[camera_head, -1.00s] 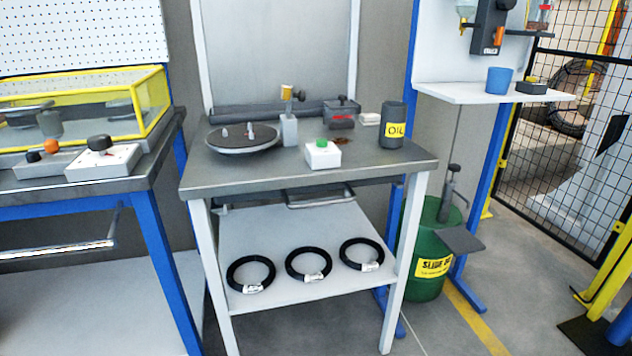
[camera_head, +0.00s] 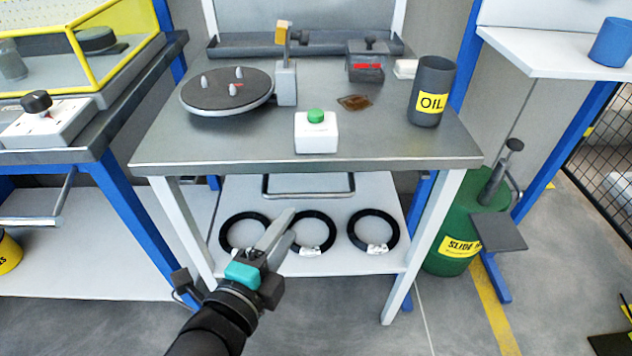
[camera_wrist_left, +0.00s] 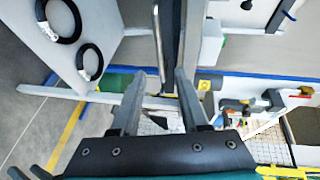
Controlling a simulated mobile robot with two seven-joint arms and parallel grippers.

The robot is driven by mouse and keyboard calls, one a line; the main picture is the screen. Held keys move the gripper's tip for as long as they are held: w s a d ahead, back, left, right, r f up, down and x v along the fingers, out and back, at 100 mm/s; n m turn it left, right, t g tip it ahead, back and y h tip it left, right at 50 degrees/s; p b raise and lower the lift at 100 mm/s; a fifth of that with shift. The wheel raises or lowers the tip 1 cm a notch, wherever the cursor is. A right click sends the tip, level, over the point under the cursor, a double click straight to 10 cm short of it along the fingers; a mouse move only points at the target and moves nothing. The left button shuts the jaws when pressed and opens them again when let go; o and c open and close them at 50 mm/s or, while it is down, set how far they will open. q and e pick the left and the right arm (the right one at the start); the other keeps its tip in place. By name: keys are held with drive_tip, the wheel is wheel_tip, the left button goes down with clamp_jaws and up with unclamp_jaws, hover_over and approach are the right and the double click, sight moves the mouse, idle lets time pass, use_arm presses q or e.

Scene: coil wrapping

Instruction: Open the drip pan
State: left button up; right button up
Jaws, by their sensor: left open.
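The drip pan shows as a grey bar handle (camera_head: 308,195) under the front of the workbench top; its body is mostly hidden beneath the top. My left gripper (camera_head: 287,222) is open and empty, below and in front of the handle in the head view, pointing toward the bench. In the left wrist view my left gripper's two fingers (camera_wrist_left: 160,80) are apart, with a grey bar, likely the handle (camera_wrist_left: 158,38), running up and down beyond the tips. I cannot tell the exact gap to it. My right gripper is in no view.
On the bench top (camera_head: 250,148) are a turntable (camera_head: 228,90), a green-button box (camera_head: 316,133), an oil can (camera_head: 432,92) and a brown spill (camera_head: 353,102). Several black coils (camera_head: 373,228) lie on the lower shelf. A green drum (camera_head: 455,250) stands right of the bench.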

sight(307, 198)
use_arm(q)
drive_tip(key=b+x, duration=0.4)
drive_tip(key=x, duration=0.7)
drive_tip(key=shift+w+d+f, duration=0.1)
drive_tip(key=shift+w+f, duration=0.05)
drive_tip(key=shift+w, duration=0.1)
drive_tip(key=shift+b+x, duration=0.4)
drive_tip(key=shift+x, duration=0.5)
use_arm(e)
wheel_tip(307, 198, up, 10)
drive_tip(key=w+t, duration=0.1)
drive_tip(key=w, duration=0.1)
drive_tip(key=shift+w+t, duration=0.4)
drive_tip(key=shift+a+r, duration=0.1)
use_arm(q)
drive_tip(key=shift+c, duration=0.4)
clamp_jaws()
